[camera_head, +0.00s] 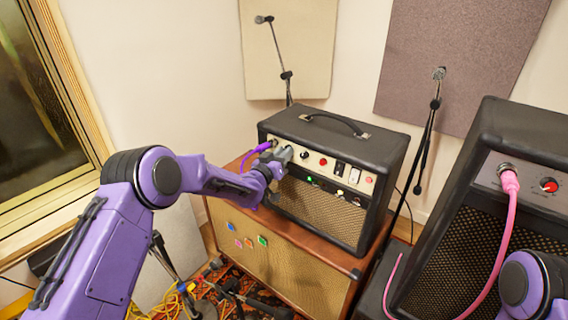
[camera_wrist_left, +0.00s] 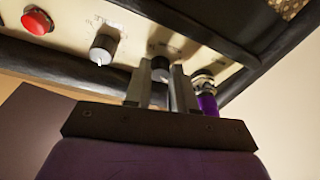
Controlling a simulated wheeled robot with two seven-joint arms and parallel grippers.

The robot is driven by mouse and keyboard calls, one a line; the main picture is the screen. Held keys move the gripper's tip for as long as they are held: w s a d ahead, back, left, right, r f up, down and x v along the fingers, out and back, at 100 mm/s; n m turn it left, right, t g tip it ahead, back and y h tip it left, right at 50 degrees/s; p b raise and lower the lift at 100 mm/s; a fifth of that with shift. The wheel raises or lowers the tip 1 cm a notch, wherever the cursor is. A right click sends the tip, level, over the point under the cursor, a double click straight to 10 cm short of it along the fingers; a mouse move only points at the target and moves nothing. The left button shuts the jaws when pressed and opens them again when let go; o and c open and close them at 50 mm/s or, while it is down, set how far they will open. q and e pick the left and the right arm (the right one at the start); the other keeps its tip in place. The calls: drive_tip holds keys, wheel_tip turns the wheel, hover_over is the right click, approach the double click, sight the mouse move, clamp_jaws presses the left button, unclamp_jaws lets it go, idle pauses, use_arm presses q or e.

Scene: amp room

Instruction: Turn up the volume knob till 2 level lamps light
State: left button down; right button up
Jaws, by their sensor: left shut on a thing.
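The amp (camera_head: 330,135) is a black box with a cream control panel, standing on a wooden cabinet. My left gripper (camera_head: 284,156) is at the left part of this panel. In the left wrist view its two fingers (camera_wrist_left: 160,88) are closed around the sides of a dark knob (camera_wrist_left: 160,68); the print by it is too blurred to read. Below the panel a green lamp (camera_head: 309,179) glows; the other small lamps in its row look unlit. My right gripper is out of view; only part of my right arm shows at lower right.
A purple cable plug (camera_wrist_left: 207,101) sits close beside the gripped knob. A grey knob (camera_wrist_left: 102,50) and a red button (camera_wrist_left: 37,21) are on the other side. A larger speaker (camera_head: 475,225) with a pink cable (camera_head: 510,215) stands at right. Microphone stands are behind.

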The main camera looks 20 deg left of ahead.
use_arm(q)
drive_tip(key=shift+a+m+h+b, duration=0.15)
drive_tip(key=shift+m+h+b, duration=0.75)
drive_tip(key=shift+m+b, duration=1.15)
drive_tip(key=shift+m, duration=0.25)
drive_tip(key=c, duration=1.2)
unclamp_jaws()
drive_tip(key=b+v, duration=0.2)
drive_tip(key=v, duration=0.8)
drive_tip(key=shift+s+a, duration=0.15)
drive_tip(key=shift+s, duration=0.05)
